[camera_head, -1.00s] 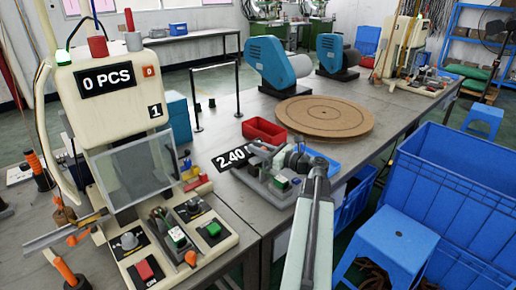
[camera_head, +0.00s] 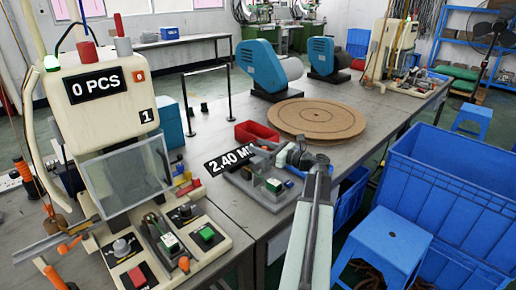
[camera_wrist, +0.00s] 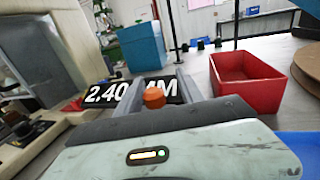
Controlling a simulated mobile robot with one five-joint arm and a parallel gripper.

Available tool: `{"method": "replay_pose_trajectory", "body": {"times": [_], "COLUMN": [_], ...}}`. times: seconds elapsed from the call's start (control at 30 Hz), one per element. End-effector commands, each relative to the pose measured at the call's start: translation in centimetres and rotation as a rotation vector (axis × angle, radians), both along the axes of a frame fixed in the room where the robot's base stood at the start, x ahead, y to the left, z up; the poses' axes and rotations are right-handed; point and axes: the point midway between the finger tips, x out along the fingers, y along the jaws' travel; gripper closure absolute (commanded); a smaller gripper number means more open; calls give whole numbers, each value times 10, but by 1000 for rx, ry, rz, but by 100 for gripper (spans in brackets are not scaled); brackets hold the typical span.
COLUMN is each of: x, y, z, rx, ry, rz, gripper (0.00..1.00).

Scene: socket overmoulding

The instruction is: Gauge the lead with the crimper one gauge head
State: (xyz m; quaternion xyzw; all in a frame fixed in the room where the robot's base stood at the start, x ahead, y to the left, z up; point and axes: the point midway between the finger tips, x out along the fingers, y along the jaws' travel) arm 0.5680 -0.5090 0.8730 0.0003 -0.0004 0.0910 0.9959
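Crimper one (camera_head: 100,98) is the cream machine at the left in the head view, marked "1" and showing "0 PCS", with a clear guard in front. The gauge's display (camera_head: 234,160) reads 2.40 MM on the bench to its right; it also shows in the wrist view (camera_wrist: 110,93), partly covered. A grey gauge fixture (camera_head: 262,187) with a green button sits in front of it. My gripper (camera_head: 302,157) is above the fixture's right side. I cannot make out the lead.
A red bin (camera_head: 256,133) stands behind the fixture, with a round wooden board (camera_head: 325,122) to its right. Blue motor-like machines (camera_head: 258,65) stand farther back. A blue stool (camera_head: 385,245) and large blue crates (camera_head: 455,190) are at the right.

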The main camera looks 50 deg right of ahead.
Motion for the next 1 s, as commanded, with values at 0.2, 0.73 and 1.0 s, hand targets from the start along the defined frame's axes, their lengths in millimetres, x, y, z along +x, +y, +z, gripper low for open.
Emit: {"method": "replay_pose_trajectory", "body": {"times": [0.2, 0.73, 1.0], "x": [0, -73, -77], "y": [2, -12, -13], "z": [0, 0, 0], "rx": [0, 0, 0], "ry": [0, 0, 0], "rz": [4, 2, 4], "gripper": [55, 55, 55]}}
